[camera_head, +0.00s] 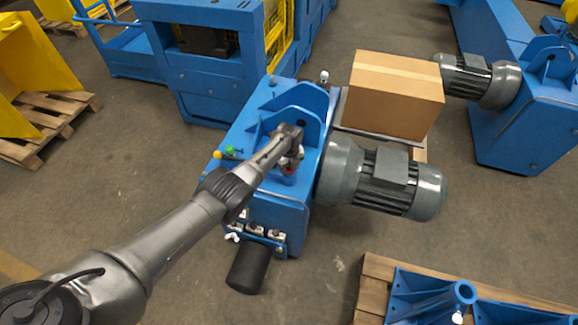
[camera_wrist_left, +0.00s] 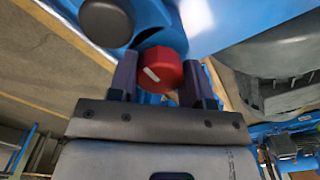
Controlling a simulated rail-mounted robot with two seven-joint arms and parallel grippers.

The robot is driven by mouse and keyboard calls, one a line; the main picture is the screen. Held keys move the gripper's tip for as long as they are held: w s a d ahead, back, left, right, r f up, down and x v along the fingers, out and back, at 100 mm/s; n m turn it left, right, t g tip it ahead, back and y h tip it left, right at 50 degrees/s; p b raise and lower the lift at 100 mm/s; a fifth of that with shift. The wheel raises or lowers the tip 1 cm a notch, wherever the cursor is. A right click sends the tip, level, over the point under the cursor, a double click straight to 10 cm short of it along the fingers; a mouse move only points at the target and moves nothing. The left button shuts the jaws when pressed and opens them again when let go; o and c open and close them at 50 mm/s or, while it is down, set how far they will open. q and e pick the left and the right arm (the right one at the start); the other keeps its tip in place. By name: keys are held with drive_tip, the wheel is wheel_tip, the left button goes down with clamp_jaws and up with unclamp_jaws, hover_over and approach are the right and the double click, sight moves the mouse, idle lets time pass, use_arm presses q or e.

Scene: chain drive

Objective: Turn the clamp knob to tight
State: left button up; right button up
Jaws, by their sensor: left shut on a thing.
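The clamp knob (camera_wrist_left: 162,70) is red with a white mark on its face, and it sits between the two fingers of my left gripper (camera_wrist_left: 162,82) in the left wrist view. The gripper is shut on it. In the head view a little of the red knob (camera_head: 289,170) shows below my left gripper (camera_head: 291,160), on top of the blue drive housing (camera_head: 318,112). The gripper hides most of it there. My right gripper is not in view.
A grey motor (camera_head: 343,172) juts from the housing's right side, with a cardboard box (camera_head: 395,98) behind it. Small green (camera_head: 230,149) and yellow (camera_head: 217,155) knobs stand left of my gripper. A black cylinder (camera_head: 249,268) hangs at the front. A black round knob (camera_wrist_left: 105,20) is near the left finger.

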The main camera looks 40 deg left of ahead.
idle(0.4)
use_arm(q)
drive_tip(key=o, duration=0.9)
wheel_tip(320, 180, up, 14)
drive_tip(key=p, duration=0.6)
drive_tip(key=shift+f+p, duration=0.1)
drive_tip(key=shift+p, duration=0.25)
